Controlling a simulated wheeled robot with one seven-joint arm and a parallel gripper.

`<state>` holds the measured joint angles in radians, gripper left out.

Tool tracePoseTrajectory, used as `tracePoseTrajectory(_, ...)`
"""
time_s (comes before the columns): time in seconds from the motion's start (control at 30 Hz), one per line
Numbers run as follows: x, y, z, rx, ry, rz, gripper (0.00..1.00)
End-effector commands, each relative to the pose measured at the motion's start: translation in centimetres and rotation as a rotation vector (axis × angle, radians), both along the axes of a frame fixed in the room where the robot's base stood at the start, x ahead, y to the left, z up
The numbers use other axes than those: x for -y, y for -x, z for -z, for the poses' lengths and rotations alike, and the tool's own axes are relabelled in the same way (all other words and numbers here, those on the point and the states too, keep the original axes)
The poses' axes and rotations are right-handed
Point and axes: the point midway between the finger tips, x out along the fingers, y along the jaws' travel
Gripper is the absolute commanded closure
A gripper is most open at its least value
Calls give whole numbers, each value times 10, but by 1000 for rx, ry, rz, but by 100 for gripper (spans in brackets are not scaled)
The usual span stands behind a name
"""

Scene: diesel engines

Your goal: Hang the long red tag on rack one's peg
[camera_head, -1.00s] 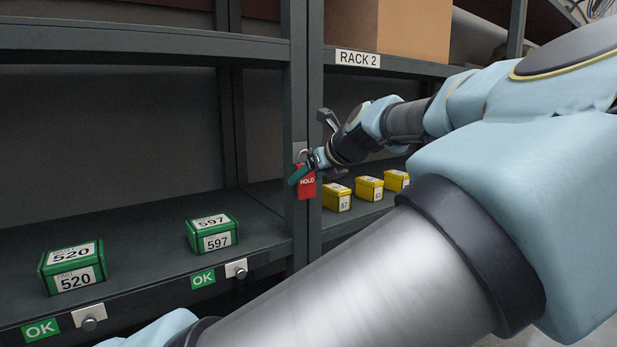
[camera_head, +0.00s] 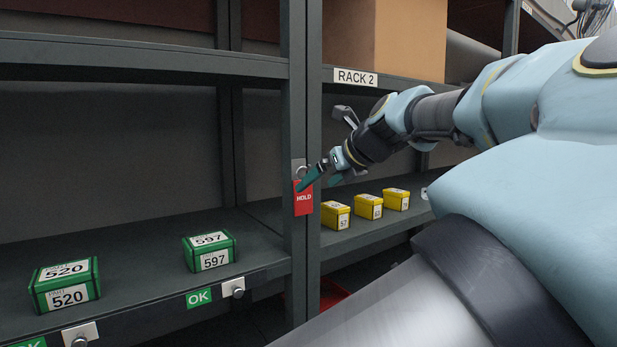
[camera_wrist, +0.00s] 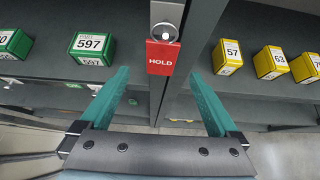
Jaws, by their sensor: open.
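The red HOLD tag (camera_head: 304,198) hangs from a round metal peg on the grey upright between the two shelf bays. In the wrist view the tag (camera_wrist: 162,58) hangs straight below the peg head (camera_wrist: 165,32), against a light plate. My gripper (camera_head: 315,186) is open in front of the tag. In the wrist view its two teal fingers (camera_wrist: 158,75) are spread wide to either side of the tag, with clear gaps. Nothing is held.
Green boxes 520 (camera_head: 66,284) and 597 (camera_head: 209,250) stand on the left shelf. Yellow boxes (camera_head: 368,206) stand on the right shelf below a RACK 2 label (camera_head: 356,77). A peg (camera_head: 233,287) beside a green OK tag (camera_head: 199,297) sits on the left shelf's front edge.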

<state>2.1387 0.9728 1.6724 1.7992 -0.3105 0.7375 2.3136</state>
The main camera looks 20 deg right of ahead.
Motion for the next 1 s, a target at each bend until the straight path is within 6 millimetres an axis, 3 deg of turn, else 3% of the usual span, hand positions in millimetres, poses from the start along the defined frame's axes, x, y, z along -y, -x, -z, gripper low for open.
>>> tracePoseTrajectory(0.1,4,12,-12,6,-1,4,4)
tracePoseTrajectory(0.8,8,34,-24,0,3,6,4)
tracePoseTrajectory(0.93,3,27,0,-32,-2,-20,4)
tracePoseTrajectory(1.0,-3,19,32,-76,-9,-53,4)
